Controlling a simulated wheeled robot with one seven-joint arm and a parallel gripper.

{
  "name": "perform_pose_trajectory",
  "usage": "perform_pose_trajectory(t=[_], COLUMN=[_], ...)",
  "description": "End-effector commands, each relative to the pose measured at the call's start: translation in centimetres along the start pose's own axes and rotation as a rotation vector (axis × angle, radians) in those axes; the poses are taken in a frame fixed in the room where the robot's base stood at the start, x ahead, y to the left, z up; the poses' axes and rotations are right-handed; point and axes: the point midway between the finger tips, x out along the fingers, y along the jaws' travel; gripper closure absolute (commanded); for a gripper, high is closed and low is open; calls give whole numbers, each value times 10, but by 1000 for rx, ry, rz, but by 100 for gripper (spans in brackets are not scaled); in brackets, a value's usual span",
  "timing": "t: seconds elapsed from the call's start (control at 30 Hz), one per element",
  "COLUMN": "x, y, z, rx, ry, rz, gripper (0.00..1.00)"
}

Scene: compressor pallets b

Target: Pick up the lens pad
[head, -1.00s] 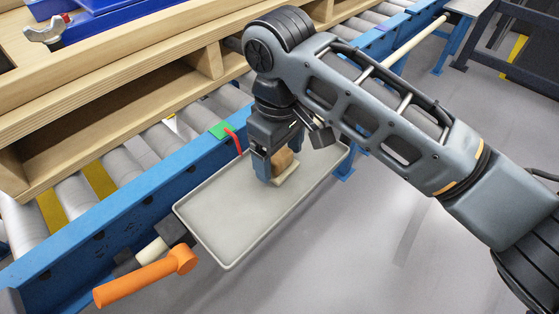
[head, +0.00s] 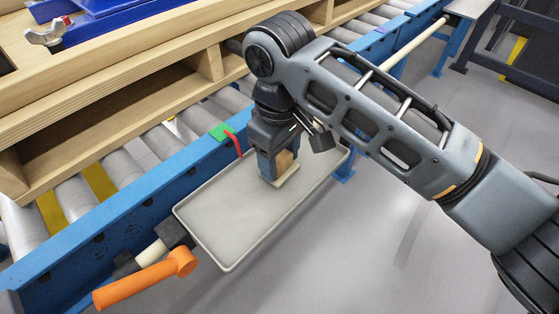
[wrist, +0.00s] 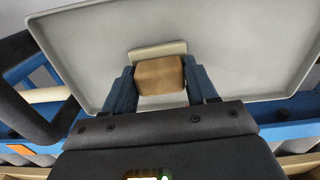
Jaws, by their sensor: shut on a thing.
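The lens pad (head: 286,162) is a brown block on a flat cream base, at the right part of a grey tray (head: 215,220). My gripper (head: 277,170) points down over the tray with its blue fingers on either side of the brown block. In the wrist view the brown block (wrist: 160,75) sits between the two fingers, and the cream base (wrist: 157,50) shows past it. The gripper is shut on the lens pad. The pad is at or very near the tray's floor; I cannot tell whether there is a gap.
A blue conveyor rail (head: 150,178) with rollers runs behind the tray, with a wooden pallet (head: 110,85) above it. A red hook-shaped piece (head: 234,143) and green patch (head: 220,131) are on the rail. An orange handle (head: 145,280) sticks out at front left. The tray's left part is empty.

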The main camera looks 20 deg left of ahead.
Motion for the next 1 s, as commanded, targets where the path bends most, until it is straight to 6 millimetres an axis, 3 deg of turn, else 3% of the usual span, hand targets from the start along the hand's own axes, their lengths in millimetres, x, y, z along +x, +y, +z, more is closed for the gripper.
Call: perform_pose_trajectory(t=[0.27,0.47,0.8,1.0], x=[-10,-43,-89,-104], y=[0,0,-20,-30], z=[-1,-1,73,99], rx=[-1,-1,1,1], ry=[2,4,1,2], rz=[0,0,4,3], gripper=[73,73,73,73])
